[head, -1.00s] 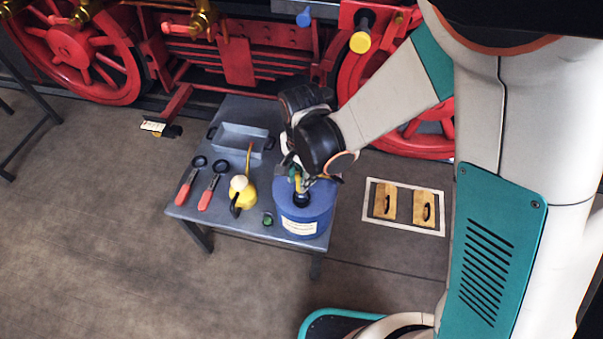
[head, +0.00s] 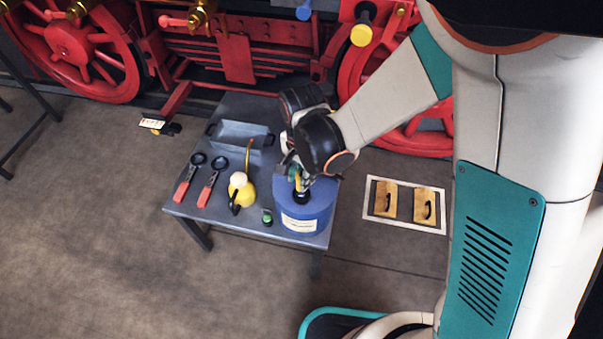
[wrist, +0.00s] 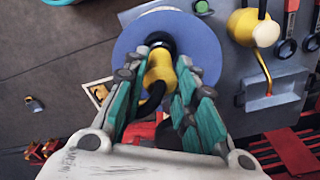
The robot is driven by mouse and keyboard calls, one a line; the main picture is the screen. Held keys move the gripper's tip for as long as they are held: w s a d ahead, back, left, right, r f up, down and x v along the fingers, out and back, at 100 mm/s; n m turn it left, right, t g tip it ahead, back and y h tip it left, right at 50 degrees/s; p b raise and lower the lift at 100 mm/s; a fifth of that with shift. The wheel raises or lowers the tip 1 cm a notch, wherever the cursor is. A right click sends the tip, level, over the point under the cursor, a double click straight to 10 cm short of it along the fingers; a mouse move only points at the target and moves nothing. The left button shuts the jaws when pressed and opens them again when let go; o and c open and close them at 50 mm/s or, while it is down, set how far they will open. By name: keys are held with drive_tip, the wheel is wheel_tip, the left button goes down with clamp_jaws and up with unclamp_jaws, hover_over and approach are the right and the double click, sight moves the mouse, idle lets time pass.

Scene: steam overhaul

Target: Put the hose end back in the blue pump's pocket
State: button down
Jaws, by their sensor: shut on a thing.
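The blue pump (head: 303,218) stands at the front right corner of the grey table, with a pale label on its side. In the wrist view its round blue top (wrist: 128,45) lies beyond my fingers. My gripper (head: 297,177) is over the pump, pointing down. In the wrist view my gripper (wrist: 160,68) is shut on the yellow hose end (wrist: 160,75), with teal fingers on both sides. A black collar shows at its far end, over the pump top. A black hose curves from its near end. Whether the tip sits in the pocket is hidden.
On the grey table (head: 230,226) are a yellow oil can (head: 241,190), two red-handled tools (head: 187,180) (head: 210,187), a grey tray (head: 240,134) and a small green-topped item (head: 267,217). A framed board with wooden blocks (head: 405,205) lies on the floor at right. Red locomotive wheels stand behind.

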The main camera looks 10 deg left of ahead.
drive_tip(key=shift+f+b, duration=1)
drive_tip(key=shift+f, duration=0.25)
drive_tip(key=c, duration=1.2)
unclamp_jaws()
drive_tip(key=shift+r, duration=0.15)
